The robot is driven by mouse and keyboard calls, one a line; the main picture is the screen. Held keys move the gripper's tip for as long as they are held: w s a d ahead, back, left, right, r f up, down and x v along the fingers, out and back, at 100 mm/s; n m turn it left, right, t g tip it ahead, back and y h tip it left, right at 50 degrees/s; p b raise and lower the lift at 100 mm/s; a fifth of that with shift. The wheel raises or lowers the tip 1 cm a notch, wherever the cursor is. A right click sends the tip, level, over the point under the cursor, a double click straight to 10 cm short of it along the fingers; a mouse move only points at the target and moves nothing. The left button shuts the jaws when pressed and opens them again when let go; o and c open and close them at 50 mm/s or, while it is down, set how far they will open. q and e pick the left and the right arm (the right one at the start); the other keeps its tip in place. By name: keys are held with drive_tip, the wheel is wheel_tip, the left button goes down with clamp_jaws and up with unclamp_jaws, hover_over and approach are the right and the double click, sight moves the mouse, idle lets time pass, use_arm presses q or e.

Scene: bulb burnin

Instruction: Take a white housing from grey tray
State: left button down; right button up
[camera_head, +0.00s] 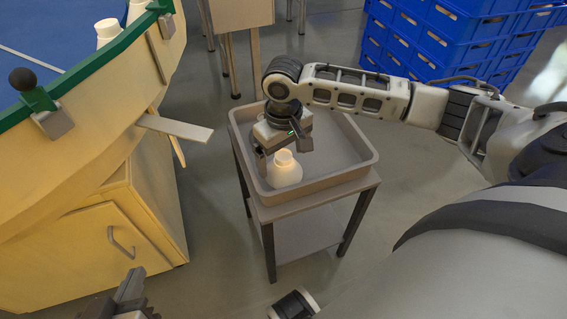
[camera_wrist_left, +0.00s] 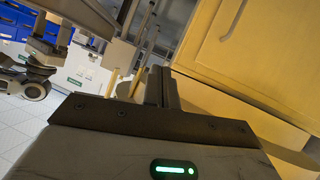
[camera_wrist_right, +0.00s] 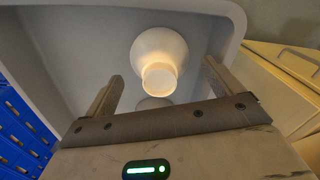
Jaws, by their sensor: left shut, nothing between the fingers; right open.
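A white housing (camera_head: 284,171) stands upright in the grey tray (camera_head: 330,177), near its front left corner. My right gripper (camera_head: 283,146) is over the tray, just behind and above the housing. In the right wrist view the housing (camera_wrist_right: 160,52) shows ahead of the open fingers (camera_wrist_right: 160,82), roughly centred between them, with nothing held. The tray's wall (camera_wrist_right: 236,24) runs behind it. My left gripper (camera_head: 130,292) is low at the bottom left, away from the tray. In the left wrist view its fingers (camera_wrist_left: 161,86) are together and empty.
The tray sits on a small grey stand (camera_head: 318,195). A yellow bench with a green rim (camera_head: 90,68) stands at the left, with white bottle-like pieces (camera_head: 107,32) on it and a flap (camera_head: 175,127) jutting toward the tray. Blue crates (camera_head: 440,40) are stacked behind.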

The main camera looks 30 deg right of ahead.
sight(284, 165)
wheel_tip(284, 165, down, 4)
drive_tip(key=shift+r+b, duration=0.1)
drive_tip(key=shift+b, duration=0.65)
drive_tip(key=c, duration=0.7)
use_arm(q)
drive_tip(key=shift+s+d+r+t+h, duration=0.1)
drive_tip(key=shift+d+r+t+h, duration=0.15)
drive_tip(key=shift+r, duration=0.2)
drive_tip(key=shift+s+d+r+t+h, duration=0.15)
drive_tip(key=shift+r+t, duration=0.1)
drive_tip(key=shift+r, duration=0.2)
use_arm(e)
drive_tip(key=shift+r, duration=0.1)
drive_tip(key=shift+c, duration=0.3)
drive_tip(key=shift+r, duration=0.1)
